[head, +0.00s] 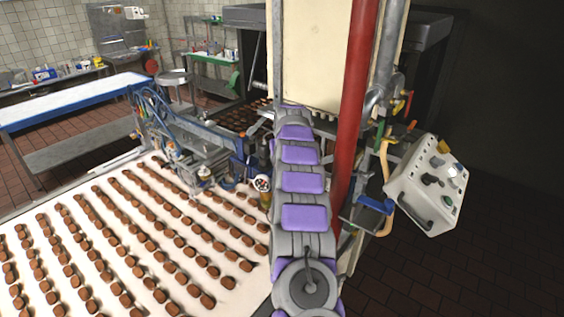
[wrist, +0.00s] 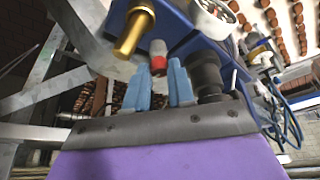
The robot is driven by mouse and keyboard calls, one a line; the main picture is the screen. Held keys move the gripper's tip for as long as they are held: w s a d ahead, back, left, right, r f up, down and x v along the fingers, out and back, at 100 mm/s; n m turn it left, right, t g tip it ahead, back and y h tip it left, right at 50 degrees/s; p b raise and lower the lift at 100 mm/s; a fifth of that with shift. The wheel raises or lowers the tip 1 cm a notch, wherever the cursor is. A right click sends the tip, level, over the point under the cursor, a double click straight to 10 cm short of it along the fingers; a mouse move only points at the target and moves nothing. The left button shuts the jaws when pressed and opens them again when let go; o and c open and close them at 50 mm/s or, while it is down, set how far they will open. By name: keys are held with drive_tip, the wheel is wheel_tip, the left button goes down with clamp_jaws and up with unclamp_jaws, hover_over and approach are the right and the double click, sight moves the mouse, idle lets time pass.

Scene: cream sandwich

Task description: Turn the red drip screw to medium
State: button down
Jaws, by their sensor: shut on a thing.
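The red drip screw (wrist: 158,64) shows in the wrist view as a small red piece with a pale grey-white end, beside a blue machine part. My gripper (wrist: 160,72) has two light-blue fingers, one on each side of the red piece, and is shut on it. The screw's setting cannot be read. In the head view my purple-and-grey arm reaches forward over the machine's edge, and it hides my gripper and the screw.
A brass cylinder (wrist: 134,33) and a black knob (wrist: 207,72) sit close on either side of my fingers. A white conveyor (head: 60,222) with rows of brown sweets lies left of my arm. A red pipe (head: 357,100) and a control box (head: 428,188) stand to the right.

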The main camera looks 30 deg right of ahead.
drive_tip(key=shift+d+n+y, duration=0.1)
drive_tip(key=shift+n+y, duration=0.2)
drive_tip(key=shift+n, duration=0.6)
drive_tip(key=c, duration=1)
unclamp_jaws()
drive_tip(key=shift+d, duration=0.1)
drive_tip(key=shift+o, duration=0.2)
drive_tip(key=d+b+v, duration=0.1)
drive_tip(key=b+v, duration=0.1)
drive_tip(key=v, duration=0.9)
drive_tip(key=shift+s+a+r, duration=0.25)
drive_tip(key=shift+a+r, duration=0.1)
drive_tip(key=shift+a, duration=0.1)
